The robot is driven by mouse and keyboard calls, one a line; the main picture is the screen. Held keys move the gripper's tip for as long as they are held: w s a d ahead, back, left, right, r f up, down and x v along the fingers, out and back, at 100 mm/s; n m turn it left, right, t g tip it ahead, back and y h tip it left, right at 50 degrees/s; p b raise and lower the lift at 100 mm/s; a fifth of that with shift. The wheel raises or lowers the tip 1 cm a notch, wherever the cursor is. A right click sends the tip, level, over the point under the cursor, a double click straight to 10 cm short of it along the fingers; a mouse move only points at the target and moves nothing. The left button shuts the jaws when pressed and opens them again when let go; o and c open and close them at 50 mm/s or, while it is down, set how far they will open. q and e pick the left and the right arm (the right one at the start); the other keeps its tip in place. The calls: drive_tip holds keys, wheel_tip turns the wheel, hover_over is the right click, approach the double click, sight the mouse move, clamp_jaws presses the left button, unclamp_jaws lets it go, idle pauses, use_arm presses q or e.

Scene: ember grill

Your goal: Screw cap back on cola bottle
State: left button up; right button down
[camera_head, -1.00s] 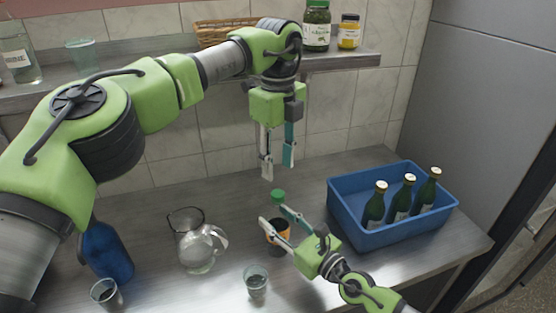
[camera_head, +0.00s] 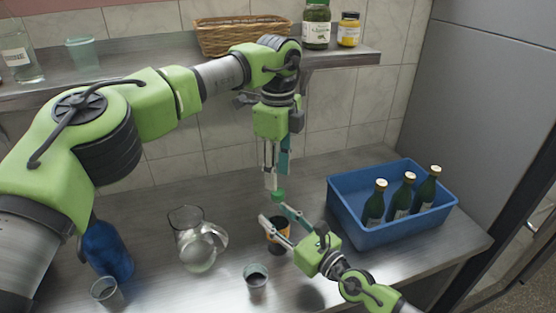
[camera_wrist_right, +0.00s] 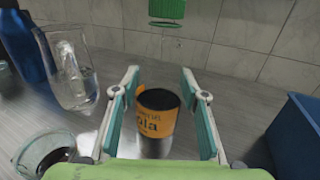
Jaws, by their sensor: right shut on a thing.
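The cola bottle (camera_wrist_right: 160,120) has an orange label and dark liquid in it. It stands on the counter between the fingers of my right gripper (camera_wrist_right: 160,92), which is shut on it. The bottle also shows in the head view (camera_head: 277,229), partly covered by that gripper (camera_head: 277,215). The green cap (camera_head: 278,196) is above the bottle and in line with it; the cap also shows at the top of the wrist view (camera_wrist_right: 166,10). I cannot tell how it sits on the neck. My left gripper (camera_head: 277,182) points down just above the cap, its fingers slightly apart.
A blue crate (camera_head: 345,220) with green bottles stands to the right. A glass jug (camera_head: 196,245), a blue bottle (camera_head: 106,250) and glasses (camera_head: 256,277) stand to the left and in front. A shelf with a basket (camera_head: 238,36) and jars is behind.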

sight(278, 191)
use_arm(q)
drive_tip(key=shift+f, duration=2.4)
clamp_jaws()
